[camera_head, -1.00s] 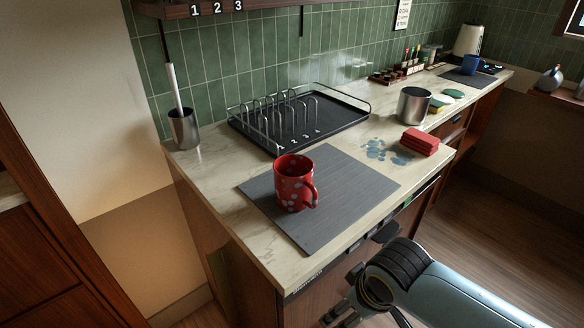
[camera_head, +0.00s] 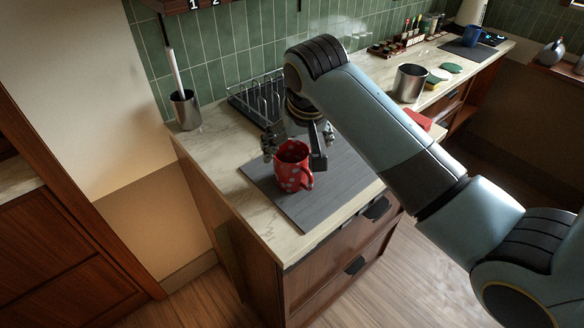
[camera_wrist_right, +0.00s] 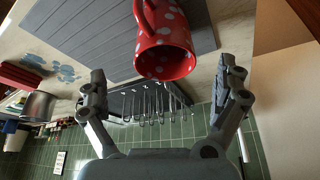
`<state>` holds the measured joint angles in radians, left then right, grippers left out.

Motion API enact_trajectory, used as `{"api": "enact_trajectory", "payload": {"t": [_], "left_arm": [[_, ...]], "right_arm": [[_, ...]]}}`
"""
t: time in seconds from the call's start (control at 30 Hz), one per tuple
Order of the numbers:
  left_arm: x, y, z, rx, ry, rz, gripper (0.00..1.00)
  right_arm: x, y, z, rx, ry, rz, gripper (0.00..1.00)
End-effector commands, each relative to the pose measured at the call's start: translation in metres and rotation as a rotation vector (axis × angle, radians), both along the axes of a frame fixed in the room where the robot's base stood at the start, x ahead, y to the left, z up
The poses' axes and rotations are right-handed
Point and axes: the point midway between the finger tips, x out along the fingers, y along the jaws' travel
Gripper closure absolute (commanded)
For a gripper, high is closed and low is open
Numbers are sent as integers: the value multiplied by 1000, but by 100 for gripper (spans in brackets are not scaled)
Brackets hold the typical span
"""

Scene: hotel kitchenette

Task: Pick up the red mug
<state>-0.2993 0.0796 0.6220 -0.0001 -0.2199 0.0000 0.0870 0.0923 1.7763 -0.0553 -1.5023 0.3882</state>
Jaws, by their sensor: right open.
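The red mug (camera_head: 291,168) with pale dots stands upright on the grey mat (camera_head: 316,205), its handle toward the right in the head view. My right gripper (camera_head: 294,150) is open above and around the mug's rim, one finger to each side of it. In the right wrist view the mug (camera_wrist_right: 164,45) shows ahead of the gap between the open fingers (camera_wrist_right: 165,85), with nothing held. Whether a finger touches the mug cannot be told. My left gripper is not in view.
A dish rack (camera_head: 256,98) stands behind the mug, partly hidden by my right arm. A steel utensil holder (camera_head: 186,109) is at the back left. A steel pot (camera_head: 409,83) and red cloths (camera_head: 419,119) lie to the right. The counter's front left is clear.

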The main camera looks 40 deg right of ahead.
Motion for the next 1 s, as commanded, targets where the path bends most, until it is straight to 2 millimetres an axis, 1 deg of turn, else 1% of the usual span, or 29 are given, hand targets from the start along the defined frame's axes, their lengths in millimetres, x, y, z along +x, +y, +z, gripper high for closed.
{"api": "enact_trajectory", "payload": {"t": [0.03,0.1,0.27,0.5,0.6,0.87,0.97,1.0], "left_arm": [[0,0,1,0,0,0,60],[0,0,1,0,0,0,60],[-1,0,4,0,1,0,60],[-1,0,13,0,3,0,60],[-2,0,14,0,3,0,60],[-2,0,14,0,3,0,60],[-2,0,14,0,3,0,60],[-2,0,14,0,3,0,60]], "right_arm": [[3,-1,-7,0,1,0,0],[6,-2,-14,-1,-1,1,0],[10,-2,-25,0,0,1,0],[24,-2,-56,0,0,2,0],[27,-4,-65,0,-1,2,0],[28,-4,-68,0,-3,3,0],[28,-4,-68,-1,-3,2,12],[28,-4,-68,-1,-3,2,17]]}}
